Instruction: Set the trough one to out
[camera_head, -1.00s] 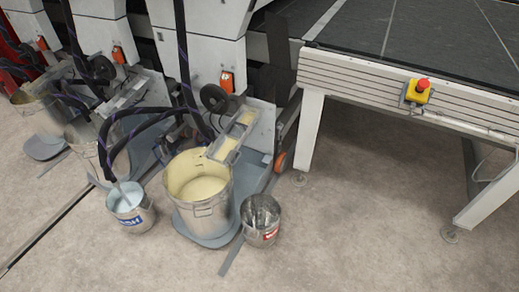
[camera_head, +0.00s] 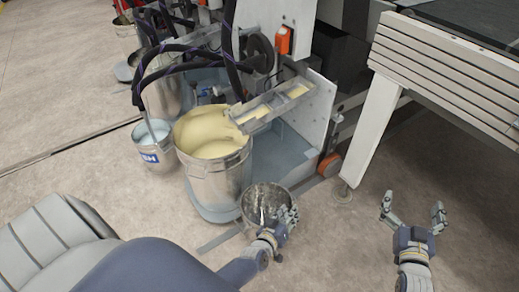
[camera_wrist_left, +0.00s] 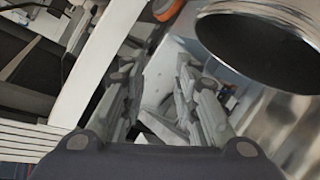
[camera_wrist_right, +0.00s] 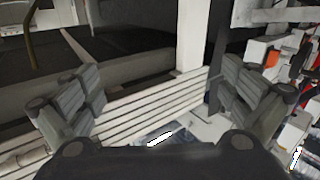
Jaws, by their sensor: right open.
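My right gripper (camera_head: 413,208) is open and empty over the floor at the right.
An orange switch (camera_head: 284,40) sits on the coater's white housing. A white table leg (camera_head: 370,130) and ribbed conveyor edge (camera_head: 445,70) stand at the right. A blue-white bucket (camera_head: 153,145) and black hoses are at the left. The floor at lower right is clear.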

